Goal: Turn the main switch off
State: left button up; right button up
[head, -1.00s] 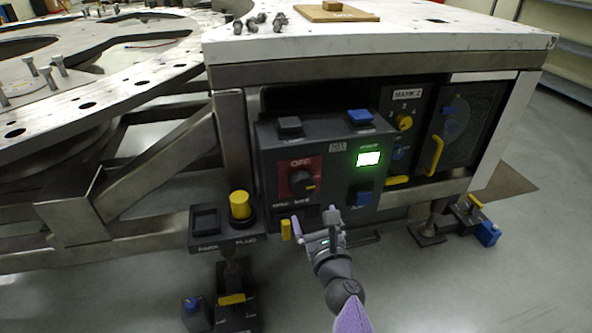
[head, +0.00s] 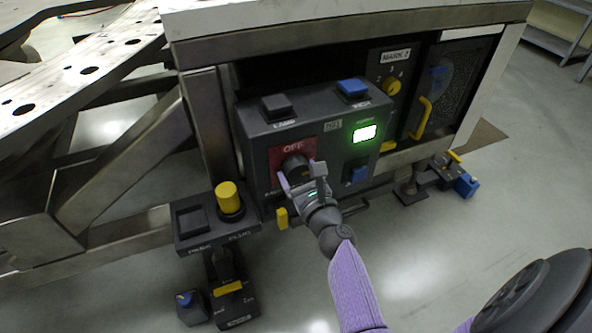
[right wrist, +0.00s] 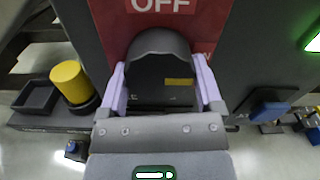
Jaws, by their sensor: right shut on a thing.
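The main switch is a black rotary knob (head: 296,166) on a red plate (head: 277,158) marked OFF, on the front of a dark control box (head: 335,135). In the right wrist view the knob (right wrist: 158,62) has a yellow mark on its right part, pointing sideways rather than up at OFF. My right gripper (head: 299,178) is at the knob, with one lilac finger on each side of it. It is shut on the knob (right wrist: 160,85). The gripper hides the plate's lower part. A green display (head: 365,133) is lit on the box. My left gripper is not in view.
Blue buttons (head: 356,172) and a black button (head: 277,106) sit on the same box. A yellow plug (head: 229,197) stands on a bracket at lower left. A yellow handle (head: 422,117) is at right. The floor in front is open.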

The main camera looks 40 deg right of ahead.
jog(key=c, duration=0.7)
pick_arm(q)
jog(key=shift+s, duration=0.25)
